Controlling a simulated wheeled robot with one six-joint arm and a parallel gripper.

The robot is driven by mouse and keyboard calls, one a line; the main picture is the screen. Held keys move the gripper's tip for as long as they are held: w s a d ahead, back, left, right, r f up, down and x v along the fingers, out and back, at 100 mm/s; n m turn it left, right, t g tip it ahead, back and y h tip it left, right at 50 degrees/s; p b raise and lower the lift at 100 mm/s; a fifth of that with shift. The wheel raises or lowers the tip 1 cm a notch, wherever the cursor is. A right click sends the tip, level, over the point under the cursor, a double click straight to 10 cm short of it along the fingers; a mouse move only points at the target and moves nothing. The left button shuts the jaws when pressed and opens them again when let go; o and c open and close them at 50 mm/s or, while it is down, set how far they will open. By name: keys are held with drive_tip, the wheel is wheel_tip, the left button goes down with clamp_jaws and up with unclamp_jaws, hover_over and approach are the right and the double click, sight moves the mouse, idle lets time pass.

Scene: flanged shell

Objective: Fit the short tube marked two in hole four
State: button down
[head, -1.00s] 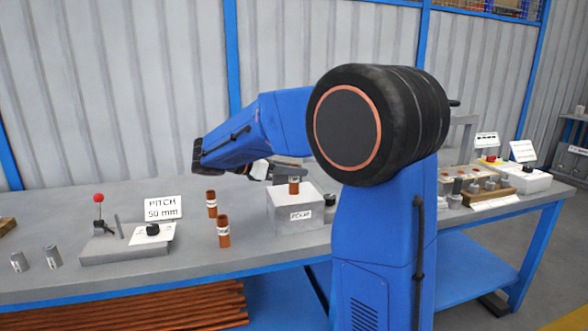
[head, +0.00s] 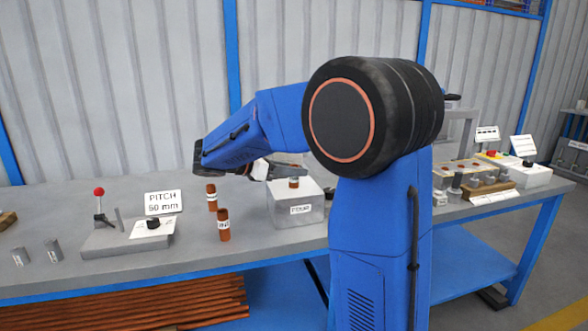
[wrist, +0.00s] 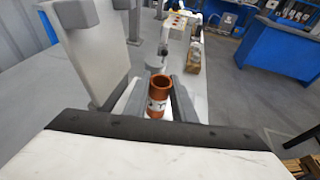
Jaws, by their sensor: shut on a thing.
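My gripper (head: 291,170) is shut on a short copper-coloured tube (head: 293,183), at the top of a pale block (head: 298,209) with a label on its front. The tube (wrist: 157,95) also shows upright between the two grey fingers in the wrist view. Part of a white label shows on it, but I cannot read its mark. I cannot tell whether its lower end is in the block, on it or just above it. Two more labelled copper tubes stand upright left of the block, one nearer (head: 223,226) and one farther (head: 211,198). No hole marked four is readable.
A grey fixture with a red-knobbed lever (head: 99,192) and a pitch sign (head: 163,202) stands at the left. Small grey cylinders (head: 54,251) stand near it. A wooden rack (head: 487,190) is at the right. My arm hides the bench's middle.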

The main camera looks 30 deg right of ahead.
sight(290, 180)
drive_tip(key=shift+f, duration=1.8)
drive_tip(key=c, duration=1.4)
unclamp_jaws()
drive_tip(key=v, duration=1.7)
drive_tip(key=shift+a, duration=0.25)
drive_tip(key=shift+d+r, duration=0.1)
